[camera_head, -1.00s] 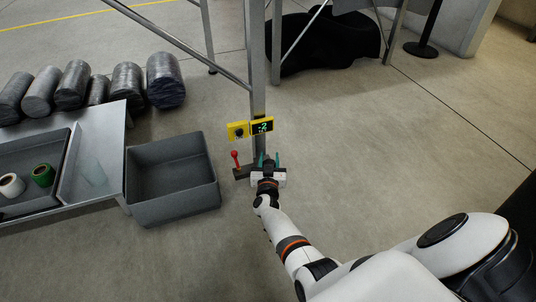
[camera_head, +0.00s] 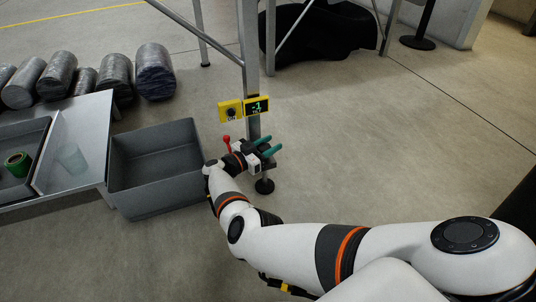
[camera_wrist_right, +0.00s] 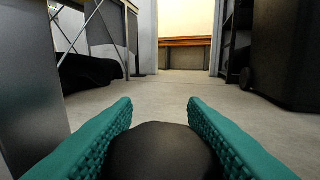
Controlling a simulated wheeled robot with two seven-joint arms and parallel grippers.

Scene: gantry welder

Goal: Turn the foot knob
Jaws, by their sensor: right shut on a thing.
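The black foot knob (camera_wrist_right: 160,152) sits between the teal fingers of my right gripper (camera_wrist_right: 160,112) in the right wrist view, and the gripper is shut on it. In the head view my right gripper (camera_head: 269,147) is low at the metal post (camera_head: 251,75), its fingers pointing right. The gripper hides most of the knob there. A round black foot (camera_head: 264,187) rests on the floor below. A yellow-framed display (camera_head: 257,106) on the post seems to read -1 in green. My left gripper is not in view.
A red-tipped lever (camera_head: 227,139) stands just left of my gripper. A yellow box with a black dial (camera_head: 230,111) is beside the display. A grey bin (camera_head: 188,132) and a metal table (camera_head: 85,115) stand left. The floor to the right is clear.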

